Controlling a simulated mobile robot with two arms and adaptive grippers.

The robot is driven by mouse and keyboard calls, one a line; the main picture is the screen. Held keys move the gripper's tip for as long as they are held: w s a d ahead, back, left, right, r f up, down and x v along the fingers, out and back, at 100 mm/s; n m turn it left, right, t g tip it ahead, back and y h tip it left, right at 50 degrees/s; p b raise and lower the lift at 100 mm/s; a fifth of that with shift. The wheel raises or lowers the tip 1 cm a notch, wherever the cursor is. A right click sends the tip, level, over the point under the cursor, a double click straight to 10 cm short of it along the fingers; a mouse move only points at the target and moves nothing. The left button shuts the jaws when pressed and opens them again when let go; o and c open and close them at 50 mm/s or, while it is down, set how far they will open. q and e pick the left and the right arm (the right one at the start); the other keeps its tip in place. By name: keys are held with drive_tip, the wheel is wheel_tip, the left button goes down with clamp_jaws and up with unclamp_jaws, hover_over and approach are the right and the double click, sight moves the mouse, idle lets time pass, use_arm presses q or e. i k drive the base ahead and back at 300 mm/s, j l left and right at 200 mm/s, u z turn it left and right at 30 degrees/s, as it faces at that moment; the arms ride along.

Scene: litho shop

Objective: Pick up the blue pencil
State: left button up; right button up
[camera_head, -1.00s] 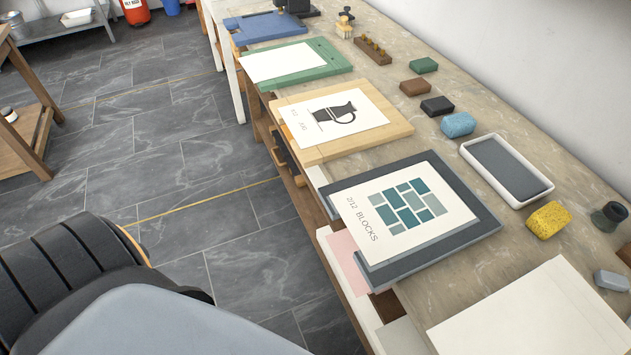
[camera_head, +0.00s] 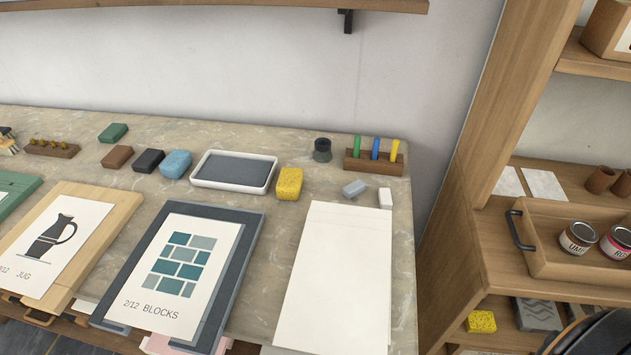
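The blue pencil (camera_head: 375,148) stands upright in a dark wooden holder (camera_head: 361,166) at the back right of the counter in the head view. A green pencil (camera_head: 357,147) stands to its left and a yellow pencil (camera_head: 395,150) to its right in the same holder. The lower part of each pencil is hidden in the holder.
A dark round pot (camera_head: 322,150) stands left of the holder. A grey block (camera_head: 355,188), a white block (camera_head: 385,198) and white paper (camera_head: 335,275) lie in front. A wooden shelf (camera_head: 300,8) hangs above; a shelving unit (camera_head: 500,120) stands right.

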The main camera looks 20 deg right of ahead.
sight(376, 143)
drive_tip(key=l+z, duration=0.1)
drive_tip(key=z, duration=0.95)
